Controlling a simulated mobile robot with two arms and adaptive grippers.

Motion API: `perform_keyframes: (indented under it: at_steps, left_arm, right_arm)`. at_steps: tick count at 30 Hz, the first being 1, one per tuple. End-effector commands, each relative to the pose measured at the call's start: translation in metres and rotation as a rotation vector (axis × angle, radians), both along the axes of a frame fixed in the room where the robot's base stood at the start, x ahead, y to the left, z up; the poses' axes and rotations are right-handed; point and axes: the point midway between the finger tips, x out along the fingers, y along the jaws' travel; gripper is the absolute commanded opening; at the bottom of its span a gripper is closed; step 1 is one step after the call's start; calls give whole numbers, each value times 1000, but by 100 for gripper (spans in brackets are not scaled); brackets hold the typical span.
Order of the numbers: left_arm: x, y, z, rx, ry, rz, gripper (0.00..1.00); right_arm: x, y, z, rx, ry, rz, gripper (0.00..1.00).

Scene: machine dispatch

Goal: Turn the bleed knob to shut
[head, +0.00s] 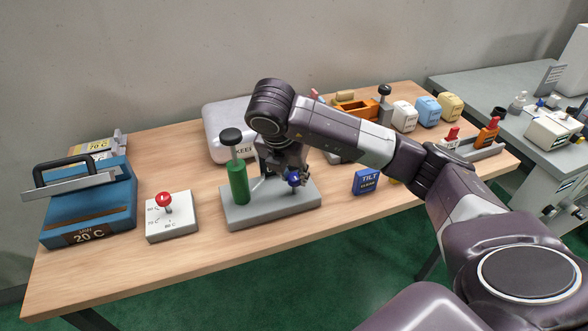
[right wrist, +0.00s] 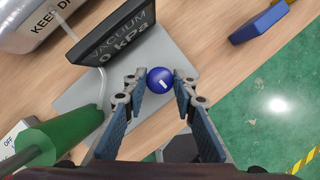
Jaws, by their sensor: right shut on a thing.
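The bleed knob, a blue ball with a small white mark, shows in the right wrist view (right wrist: 159,77) and in the head view (head: 294,177). It stands at the right part of a grey base plate (head: 240,214), which also carries a green hand pump (head: 238,183) with a black top. My right gripper (head: 291,172) comes down from above and is shut on the knob, one finger at each side. A dark gauge (right wrist: 112,42) in the right wrist view reads VACUUM 0 kPa. My left gripper is not in view.
A blue TILT block (head: 367,182) lies right of the plate. A white box with a red-topped lever (head: 172,226) and a blue 20 C unit (head: 90,207) stand at left. A pale KEEP DRY container (head: 222,125) is behind. Bare wood lies in front.

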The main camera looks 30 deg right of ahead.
Motion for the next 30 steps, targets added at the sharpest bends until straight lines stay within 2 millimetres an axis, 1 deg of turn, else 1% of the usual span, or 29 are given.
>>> perform_keyframes:
  at_steps: [1, 6, 21, 22, 26, 30]
  left_arm:
    - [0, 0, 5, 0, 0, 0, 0]
    - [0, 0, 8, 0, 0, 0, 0]
    - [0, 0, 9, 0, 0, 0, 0]
    - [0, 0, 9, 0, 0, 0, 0]
    - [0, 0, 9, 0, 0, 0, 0]
    - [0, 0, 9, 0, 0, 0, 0]
  right_arm:
    - [2, 0, 4, -1, -6, -19, 1]
    - [2, 0, 3, 1, -6, -60, 1]
    - [2, 0, 2, 1, -6, -77, 1]
    - [2, 0, 2, 1, -6, -77, 28]
    - [1, 0, 1, 1, -5, -75, 42]
    - [1, 0, 1, 1, -3, -75, 42]
